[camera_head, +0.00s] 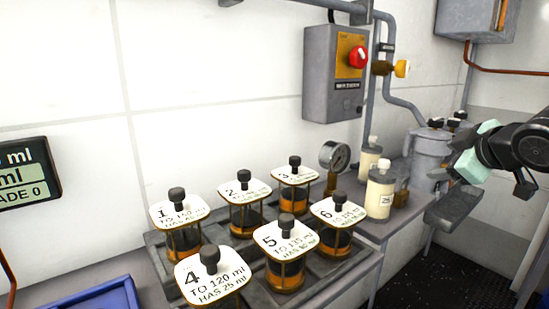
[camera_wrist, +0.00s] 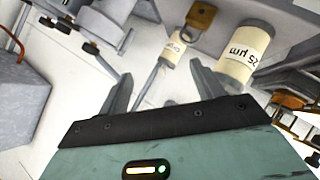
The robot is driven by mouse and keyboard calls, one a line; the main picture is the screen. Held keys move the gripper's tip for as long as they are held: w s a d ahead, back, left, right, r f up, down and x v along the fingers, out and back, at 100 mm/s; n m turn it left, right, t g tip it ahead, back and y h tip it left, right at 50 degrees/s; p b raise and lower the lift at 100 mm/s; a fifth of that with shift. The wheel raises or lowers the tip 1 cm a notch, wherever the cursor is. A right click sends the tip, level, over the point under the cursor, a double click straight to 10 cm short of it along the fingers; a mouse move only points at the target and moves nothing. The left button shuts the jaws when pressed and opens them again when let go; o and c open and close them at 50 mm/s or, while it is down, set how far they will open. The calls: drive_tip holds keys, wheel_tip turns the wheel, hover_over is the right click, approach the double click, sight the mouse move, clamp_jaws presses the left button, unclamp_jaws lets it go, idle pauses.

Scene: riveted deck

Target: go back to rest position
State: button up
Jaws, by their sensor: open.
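My gripper (camera_head: 466,152) is raised at the right of the head view, its teal body beside a grey tank. In the wrist view, its two fingers (camera_wrist: 160,88) stand apart and nothing shows held between them. Beyond them are a cream labelled bottle (camera_wrist: 243,55) and a slimmer cream one (camera_wrist: 172,50), both apart from the fingers as far as I can tell. In the head view, a front cream bottle (camera_head: 379,196) and a rear one (camera_head: 369,160) stand on the bench, left of my gripper.
Several numbered jars with white label plates, such as jar 5 (camera_head: 285,240), sit in a grey rack (camera_head: 350,268). A pressure gauge (camera_head: 334,155), a wall box with a red knob (camera_head: 336,75), pipes, and a grey tank (camera_head: 430,150) stand nearby. A blue tray (camera_head: 95,300) is at lower left.

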drive_tip(key=s+a+f+m+g, duration=0.2)
drive_tip(key=s+f+m+g, duration=0.3)
drive_tip(key=s+f, duration=0.35)
drive_tip(key=s+a+f+m+g, duration=0.2)
drive_tip(key=s+f+m+g, duration=0.3)
drive_tip(key=s+f, duration=0.35)
drive_tip(key=s+a+r+n+g, duration=0.1)
drive_tip(key=s+a+n, duration=0.3)
drive_tip(key=s+a, duration=0.4)
drive_tip(key=s+a+r+n+g, duration=0.15)
drive_tip(key=s+a+n, duration=0.35)
drive_tip(key=a, duration=0.5)
wheel_tip(320, 180, up, 15)
drive_tip(key=m+p, duration=0.1)
drive_tip(key=p, duration=1.4)
drive_tip(key=shift+f, duration=0.15)
